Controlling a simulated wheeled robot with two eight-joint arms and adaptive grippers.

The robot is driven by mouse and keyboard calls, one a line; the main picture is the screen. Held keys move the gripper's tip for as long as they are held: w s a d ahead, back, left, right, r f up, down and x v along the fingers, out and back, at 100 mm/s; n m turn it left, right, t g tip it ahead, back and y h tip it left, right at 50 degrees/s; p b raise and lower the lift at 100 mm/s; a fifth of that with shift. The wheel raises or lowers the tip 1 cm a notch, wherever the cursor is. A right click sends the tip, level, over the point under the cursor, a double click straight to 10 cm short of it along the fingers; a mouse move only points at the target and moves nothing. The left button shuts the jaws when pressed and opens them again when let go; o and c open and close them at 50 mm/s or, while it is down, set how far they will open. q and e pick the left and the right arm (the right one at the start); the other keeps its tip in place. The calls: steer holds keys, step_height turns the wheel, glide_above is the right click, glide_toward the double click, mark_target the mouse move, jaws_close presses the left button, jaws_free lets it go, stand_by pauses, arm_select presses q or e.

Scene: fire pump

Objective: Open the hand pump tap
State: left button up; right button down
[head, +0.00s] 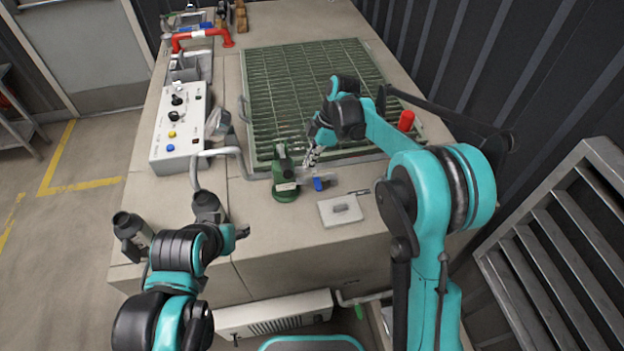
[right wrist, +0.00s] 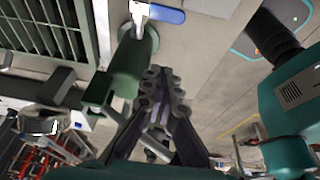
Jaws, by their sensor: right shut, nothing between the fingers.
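The green hand pump (head: 286,178) stands upright on the bench in front of the green grating. Its tap has a blue lever (head: 318,184) on the pump's right side. In the right wrist view the green pump body (right wrist: 128,75) is left of the fingers, and the blue tap lever (right wrist: 163,15) is at the top edge. My right gripper (head: 312,157) is shut and empty, close above and beside the pump; its fingers also show in the right wrist view (right wrist: 160,85). I cannot tell whether they touch it. My left gripper (head: 241,231) is low at the bench front, its jaws unclear.
A white control box (head: 180,128) with knobs and buttons stands at the left. The green grating (head: 300,85) fills the middle back. A pale plate with a handle (head: 340,210) lies right of the pump. Two dark cylinders (head: 133,228) stand near the front left. A red pipe (head: 200,38) is at the back.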

mark_target(317, 181)
steer(key=b+x, duration=0.3)
steer(key=x, duration=0.7)
steer(key=shift+w+d, duration=0.1)
steer(key=d, duration=0.1)
steer(key=d+b, duration=0.1)
steer(key=d, duration=0.1)
steer(key=shift+w, duration=0.25)
steer(key=shift+w+d, duration=0.1)
steer(key=shift+d, duration=0.3)
